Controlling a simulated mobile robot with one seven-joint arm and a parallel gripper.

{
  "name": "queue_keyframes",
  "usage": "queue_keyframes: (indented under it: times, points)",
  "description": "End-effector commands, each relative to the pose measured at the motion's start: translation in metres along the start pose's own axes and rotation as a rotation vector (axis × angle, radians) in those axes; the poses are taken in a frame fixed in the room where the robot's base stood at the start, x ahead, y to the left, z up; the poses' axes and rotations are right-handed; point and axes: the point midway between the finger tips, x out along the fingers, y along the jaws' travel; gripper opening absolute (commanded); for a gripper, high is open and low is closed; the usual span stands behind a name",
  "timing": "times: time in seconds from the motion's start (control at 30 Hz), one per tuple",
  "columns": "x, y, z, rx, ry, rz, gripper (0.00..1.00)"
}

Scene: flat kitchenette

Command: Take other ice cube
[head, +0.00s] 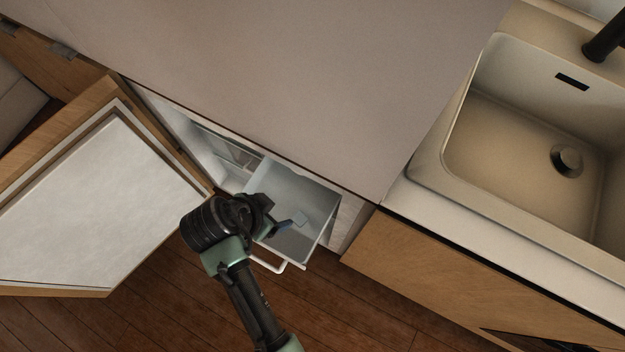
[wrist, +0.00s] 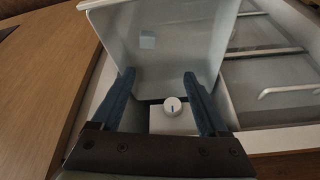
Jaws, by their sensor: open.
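A small pale-blue ice cube (wrist: 148,40) lies in the pulled-out white drawer (wrist: 98,22), seen between and beyond my fingers in the wrist view. In the head view the ice cube (head: 301,217) shows as a small light patch inside the drawer (head: 322,225), beside my fingertips. My gripper (head: 290,225) reaches over the drawer from the left. In the wrist view my gripper (wrist: 158,74) has its two blue fingers wide apart with nothing between them. I cannot tell how far the fingertips are above the drawer floor.
The open fridge door (head: 95,205) stands to the left of my arm. A drawer handle (head: 268,264) sticks out at the front. A white dial (wrist: 173,106) shows near my gripper's base. The countertop (head: 290,75) overhangs behind; a sink (head: 545,140) is at right.

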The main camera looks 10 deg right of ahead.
Motion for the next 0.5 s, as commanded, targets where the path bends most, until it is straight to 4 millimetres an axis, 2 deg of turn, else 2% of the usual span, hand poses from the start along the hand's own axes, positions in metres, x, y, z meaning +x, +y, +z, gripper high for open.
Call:
queue_keyframes:
  times: [0.03, 0.13, 0.4, 0.5]
  points:
    - [0.008, 0.010, 0.009, 0.004, -0.007, 0.033, 0.78]
    - [0.021, 0.019, 0.014, 0.014, -0.012, 0.063, 0.78]
    - [0.070, 0.021, 0.014, 0.016, -0.012, 0.062, 0.78]
    - [0.082, 0.022, 0.014, 0.015, -0.012, 0.060, 0.78]
